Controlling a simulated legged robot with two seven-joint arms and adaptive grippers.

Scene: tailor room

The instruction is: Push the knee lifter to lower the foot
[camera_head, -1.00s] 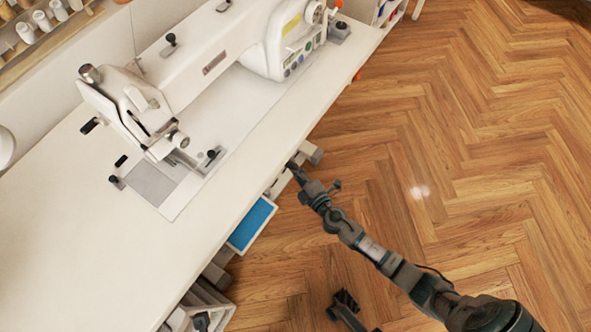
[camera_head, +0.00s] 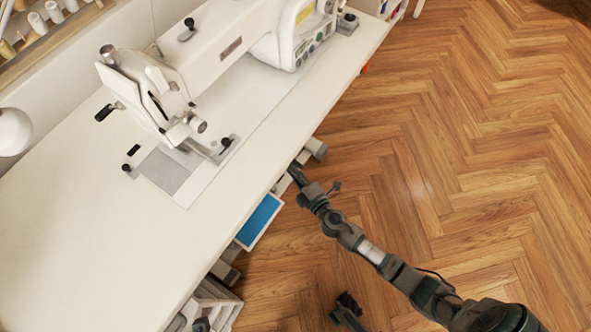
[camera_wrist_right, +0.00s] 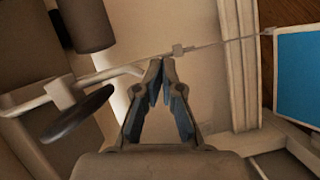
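The white sewing machine (camera_head: 225,45) stands on the table. Its foot area (camera_head: 200,147) is at the left end of its arm, too small to tell whether the foot is up or down. In the right wrist view the knee lifter's dark oval pad (camera_wrist_right: 77,113) hangs from a pale rod, left of my right gripper (camera_wrist_right: 161,64). The gripper's fingertips are together with nothing seen between them. They overlap the rod in the picture; I cannot tell if they touch it. In the head view the right gripper (camera_head: 297,174) is at the table's front edge, partly underneath.
The white table (camera_head: 75,255) overhangs the knee lifter area and hides it in the head view. A blue-topped panel (camera_head: 259,219) sticks out under the table edge, also at right in the wrist view (camera_wrist_right: 300,76). The wooden floor (camera_head: 480,150) at right is clear.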

